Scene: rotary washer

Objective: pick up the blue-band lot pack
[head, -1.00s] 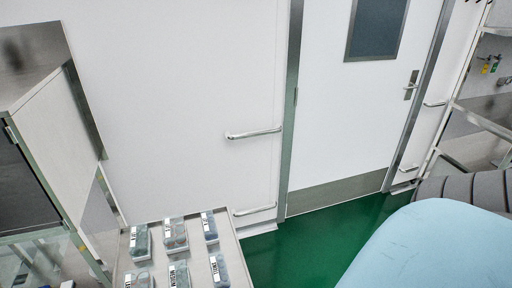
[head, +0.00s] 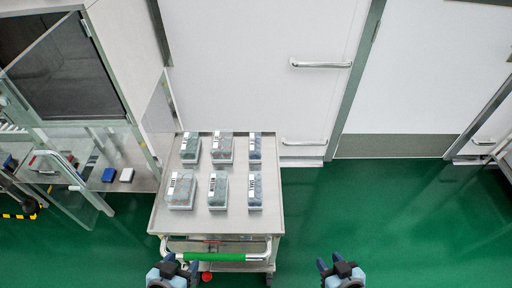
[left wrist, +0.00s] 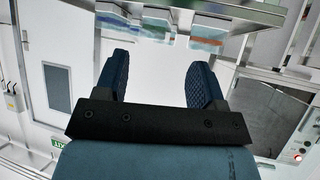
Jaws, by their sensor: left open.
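Several clear lot packs with white labels stand in two rows on a steel cart top (head: 165,222) in the head view. The front row has a left pack (head: 181,191), a middle pack (head: 218,190) and a right pack (head: 255,191). Their bands cannot be told apart there. In the upside-down left wrist view, a pack with a blue-looking band (left wrist: 150,24) is left, a green-banded one (left wrist: 206,44) is in the middle and an orange-banded one (left wrist: 262,44) is right. My left gripper (head: 181,262) is open and empty in front of the cart. My right gripper (head: 330,261) is open and empty, right of it.
The cart has a green-gripped handle (head: 215,257) between my left gripper and the packs. An open glass-doored cabinet (head: 62,75) stands left, with a blue box (head: 109,174) and a white box (head: 126,175) on a low shelf. Green floor (head: 390,225) is clear to the right.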

